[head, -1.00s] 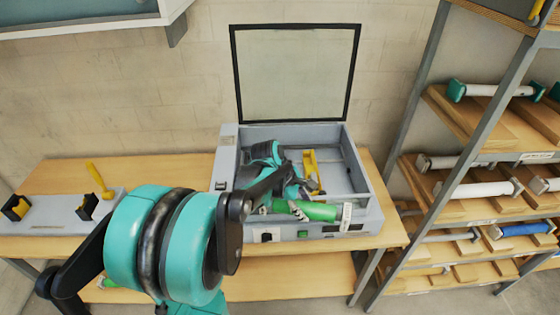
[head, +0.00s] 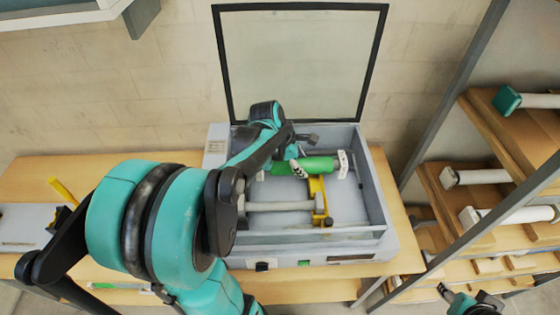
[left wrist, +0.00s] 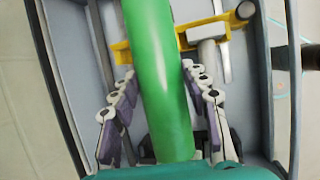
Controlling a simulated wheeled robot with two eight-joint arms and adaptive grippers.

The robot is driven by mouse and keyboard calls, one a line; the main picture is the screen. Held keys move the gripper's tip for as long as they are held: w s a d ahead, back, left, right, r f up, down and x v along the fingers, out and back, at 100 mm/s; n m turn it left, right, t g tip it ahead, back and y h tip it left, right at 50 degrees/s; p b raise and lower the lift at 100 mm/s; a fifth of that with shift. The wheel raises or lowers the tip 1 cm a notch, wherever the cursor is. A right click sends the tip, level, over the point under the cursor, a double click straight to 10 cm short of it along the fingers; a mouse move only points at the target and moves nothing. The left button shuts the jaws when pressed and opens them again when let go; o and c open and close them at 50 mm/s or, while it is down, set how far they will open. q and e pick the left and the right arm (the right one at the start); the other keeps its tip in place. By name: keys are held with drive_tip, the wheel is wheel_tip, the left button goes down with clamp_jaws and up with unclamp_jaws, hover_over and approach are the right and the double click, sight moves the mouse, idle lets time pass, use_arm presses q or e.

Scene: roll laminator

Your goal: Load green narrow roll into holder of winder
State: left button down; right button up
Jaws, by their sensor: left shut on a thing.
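The green roll (head: 318,164) is held level above the back part of the winder's open grey box (head: 378,200). My left gripper (head: 300,168) is shut on it; in the left wrist view its purple-padded fingers lie on both sides of the green roll (left wrist: 158,70). Inside the box, a yellow holder bracket (head: 318,198) stands in front of the roll, with a grey bar (head: 280,206) running left from it. In the left wrist view the yellow bracket (left wrist: 122,50) passes behind the roll. My right gripper (head: 466,300) shows at the bottom right edge, its jaw state unclear.
The glass lid (head: 300,60) stands open behind the box. A shelf rack (head: 500,150) with several rolls stands at the right. A grey stand with a yellow lever (head: 64,192) is at the left. Bare table (head: 120,170) lies behind my left arm.

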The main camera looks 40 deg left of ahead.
use_arm(q)
drive_tip(key=shift+a+f, duration=0.35)
drive_tip(key=shift+a, duration=0.25)
drive_tip(key=shift+a+f, duration=0.3)
drive_tip(key=shift+a, duration=0.3)
drive_tip(key=w+a+f, duration=0.2)
drive_tip(key=a+f, duration=0.6)
drive_tip(key=f, duration=0.1)
drive_tip(key=shift+w+a+f, duration=0.15)
drive_tip(key=shift+w, duration=0.1)
use_arm(e)
drive_tip(key=shift+s+d, duration=0.1)
drive_tip(key=shift+s, duration=0.1)
drive_tip(key=shift+s+d+f, duration=0.1)
drive_tip(key=shift+f, duration=0.05)
use_arm(q)
drive_tip(key=shift+f+b, duration=0.55)
drive_tip(key=shift+b, duration=0.15)
use_arm(e)
drive_tip(key=shift+f, duration=0.55)
drive_tip(key=shift+f, duration=0.1)
